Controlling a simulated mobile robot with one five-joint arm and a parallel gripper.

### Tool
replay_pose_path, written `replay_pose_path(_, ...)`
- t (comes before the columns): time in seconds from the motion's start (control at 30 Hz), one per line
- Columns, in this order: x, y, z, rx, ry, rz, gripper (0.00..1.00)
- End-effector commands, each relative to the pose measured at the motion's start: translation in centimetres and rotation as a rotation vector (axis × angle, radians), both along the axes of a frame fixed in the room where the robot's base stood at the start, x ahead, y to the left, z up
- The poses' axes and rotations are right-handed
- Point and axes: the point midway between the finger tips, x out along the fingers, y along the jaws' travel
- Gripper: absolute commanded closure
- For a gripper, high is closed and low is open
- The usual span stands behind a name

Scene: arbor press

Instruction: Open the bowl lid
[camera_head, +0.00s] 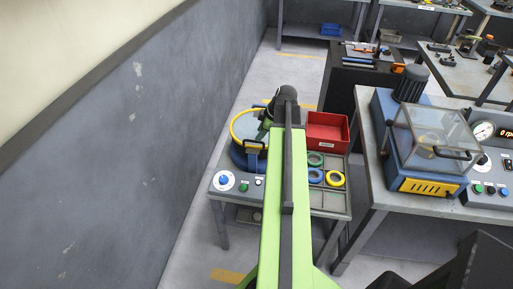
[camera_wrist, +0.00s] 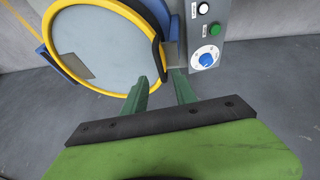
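The bowl (camera_head: 240,155) is a round blue tub on a grey bench, left of my arm in the head view. Its lid (camera_wrist: 100,45) is a grey disc with a yellow rim in the wrist view, and it appears down over the bowl. The lid also shows in the head view (camera_head: 236,125), partly hidden by my arm. A black curved handle (camera_wrist: 158,38) sits on the lid's right rim. My gripper (camera_wrist: 160,75) has its two green fingers apart, with the handle's lower end close to the gap between the tips. I cannot tell whether they touch it.
A panel with a blue dial (camera_wrist: 207,57) and two buttons is right of the bowl. In the head view, a red bin (camera_head: 327,132) and a tray with several coloured rings (camera_head: 335,179) lie right of my arm. A machine with a clear cover (camera_head: 432,135) stands farther right.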

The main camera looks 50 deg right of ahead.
Motion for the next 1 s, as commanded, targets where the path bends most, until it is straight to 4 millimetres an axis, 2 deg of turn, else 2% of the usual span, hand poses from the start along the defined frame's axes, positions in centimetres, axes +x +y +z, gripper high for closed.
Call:
replay_pose_path(0.03,0.5,0.0,-2.0,0.0,0.0,0.001,0.67)
replay_pose_path(0.2,1.7,0.2,-4.2,0.0,0.0,0.001,0.67)
replay_pose_path(0.37,2.2,0.3,-4.9,-0.001,-0.001,0.001,0.67)
replay_pose_path(0.63,2.3,0.3,-4.8,0.0,-0.001,0.001,0.67)
replay_pose_path(0.67,2.3,0.3,-4.8,0.0,-0.001,0.001,0.68)
replay_pose_path(0.9,2.4,0.4,-4.8,0.0,-0.001,0.001,0.99)
replay_pose_path(1.0,2.4,0.4,-4.8,0.0,-0.001,0.001,1.0)
